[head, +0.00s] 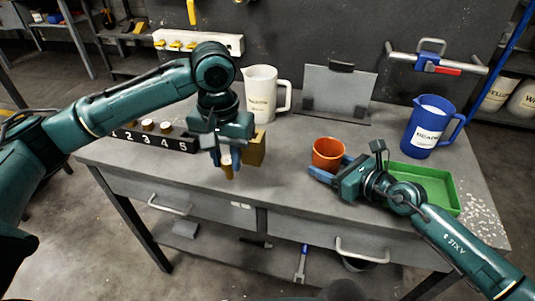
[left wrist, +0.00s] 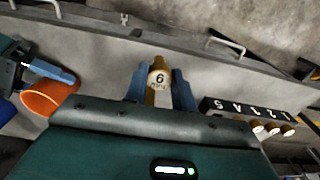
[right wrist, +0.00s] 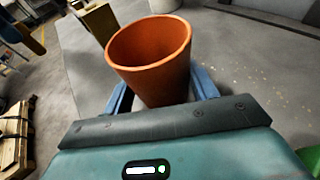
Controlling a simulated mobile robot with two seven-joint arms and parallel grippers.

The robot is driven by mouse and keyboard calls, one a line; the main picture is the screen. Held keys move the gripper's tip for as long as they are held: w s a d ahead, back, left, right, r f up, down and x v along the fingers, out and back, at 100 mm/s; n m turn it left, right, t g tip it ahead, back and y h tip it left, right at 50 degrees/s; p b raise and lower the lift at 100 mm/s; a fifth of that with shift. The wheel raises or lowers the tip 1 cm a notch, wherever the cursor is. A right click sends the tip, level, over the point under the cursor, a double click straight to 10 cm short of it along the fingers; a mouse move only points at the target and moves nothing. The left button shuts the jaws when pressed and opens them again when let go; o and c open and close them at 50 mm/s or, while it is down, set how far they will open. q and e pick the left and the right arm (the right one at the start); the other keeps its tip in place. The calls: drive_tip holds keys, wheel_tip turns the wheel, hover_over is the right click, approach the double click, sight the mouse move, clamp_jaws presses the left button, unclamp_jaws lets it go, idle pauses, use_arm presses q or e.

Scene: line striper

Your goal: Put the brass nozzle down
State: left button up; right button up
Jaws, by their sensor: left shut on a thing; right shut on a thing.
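The brass nozzle (head: 228,171) is in my left gripper (head: 228,160), above the front part of the bench. In the left wrist view the nozzle (left wrist: 158,78) shows a label with a 6 between the two blue fingers. My left gripper is shut on it. My right gripper (head: 335,166) is shut on an orange cup (head: 327,151). In the right wrist view the cup (right wrist: 150,55) stands between the blue fingers, open mouth up; I cannot tell whether it touches the bench. A black numbered rack (head: 155,139) with several brass-coloured nozzles lies at the left, partly behind my left arm.
A tan block (head: 257,147) stands behind my left gripper. A white pitcher (head: 262,93), a grey panel (head: 338,92) and a blue pitcher (head: 428,127) stand at the back. A green tray (head: 424,178) lies partly under my right arm. The bench (head: 287,190) is clear between the grippers.

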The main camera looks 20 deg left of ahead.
use_arm(q)
drive_tip(key=w+d+r, duration=0.6)
drive_tip(key=d, duration=0.4)
drive_tip(key=w+d+r, duration=0.6)
drive_tip(key=d, duration=0.3)
wheel_tip(320, 180, down, 11)
drive_tip(key=shift+d, duration=0.2)
drive_tip(key=shift+s, duration=0.1)
drive_tip(key=o, duration=1)
